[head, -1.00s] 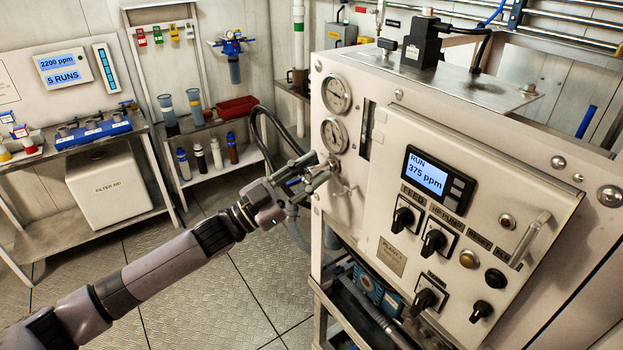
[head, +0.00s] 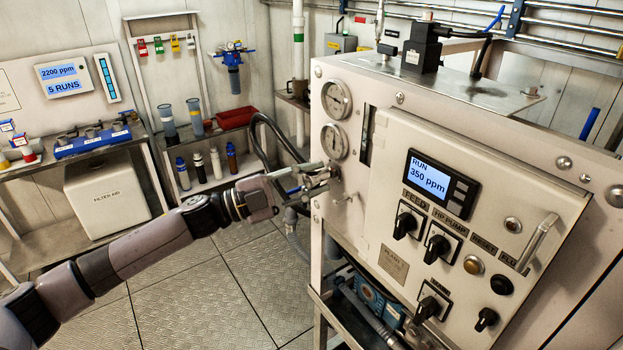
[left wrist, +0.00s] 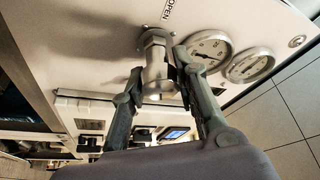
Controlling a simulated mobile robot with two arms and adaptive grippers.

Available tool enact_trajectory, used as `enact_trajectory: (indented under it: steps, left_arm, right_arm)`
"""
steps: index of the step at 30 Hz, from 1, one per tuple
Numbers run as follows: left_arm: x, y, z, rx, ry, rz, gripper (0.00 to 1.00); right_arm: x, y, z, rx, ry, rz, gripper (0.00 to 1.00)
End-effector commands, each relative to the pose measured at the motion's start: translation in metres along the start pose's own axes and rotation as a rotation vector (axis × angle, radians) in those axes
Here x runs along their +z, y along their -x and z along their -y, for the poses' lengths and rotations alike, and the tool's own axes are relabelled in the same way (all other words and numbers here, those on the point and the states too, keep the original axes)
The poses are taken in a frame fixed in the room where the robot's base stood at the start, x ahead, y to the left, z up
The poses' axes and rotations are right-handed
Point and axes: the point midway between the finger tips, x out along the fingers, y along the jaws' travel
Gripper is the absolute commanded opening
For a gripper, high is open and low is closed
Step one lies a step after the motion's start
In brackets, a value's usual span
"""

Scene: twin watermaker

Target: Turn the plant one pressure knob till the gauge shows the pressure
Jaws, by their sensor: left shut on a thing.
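The plant one panel (head: 390,140) is the large pale cabinet at the right. Two round gauges, an upper one (head: 336,98) and a lower one (head: 334,140), sit at its left edge; their needles are too small to read exactly. My left gripper (head: 325,175) is just below the lower gauge. In the left wrist view its fingers (left wrist: 160,85) are shut on the metal pressure knob (left wrist: 157,70), which stands out from the panel beside an OPEN label (left wrist: 175,10). The knob is mostly hidden in the head view. My right gripper is not in view.
The panel display (head: 428,181) reads RUN, 350 ppm. Black switches, such as the FEED one (head: 405,224), are right of the gripper. A black hose (head: 256,135) loops behind it. A shelf with bottles (head: 232,158) stands left; the floor (head: 215,290) is clear.

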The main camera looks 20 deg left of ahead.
Motion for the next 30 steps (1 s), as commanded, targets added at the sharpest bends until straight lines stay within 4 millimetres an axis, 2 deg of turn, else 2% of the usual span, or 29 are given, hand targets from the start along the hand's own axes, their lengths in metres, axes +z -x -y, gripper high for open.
enact_trajectory:
  steps: [16,17,25,30]
  left_arm:
    - [0.0003,0.0003,-0.001,0.01,-0.022,0.0,0.0]
    - [0.0003,0.0002,-0.001,0.01,-0.022,0.0,0.29]
    - [0.0001,0.0002,-0.0005,0.009,-0.022,0.0,0.47]
    - [0.0001,0.0001,-0.0003,0.009,-0.022,0.0,0.49]
  right_arm:
    - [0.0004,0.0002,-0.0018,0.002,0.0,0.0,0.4]
    - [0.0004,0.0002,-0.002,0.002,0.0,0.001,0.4]
    - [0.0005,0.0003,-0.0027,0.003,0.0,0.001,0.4]
    - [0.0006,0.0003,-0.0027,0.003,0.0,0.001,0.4]
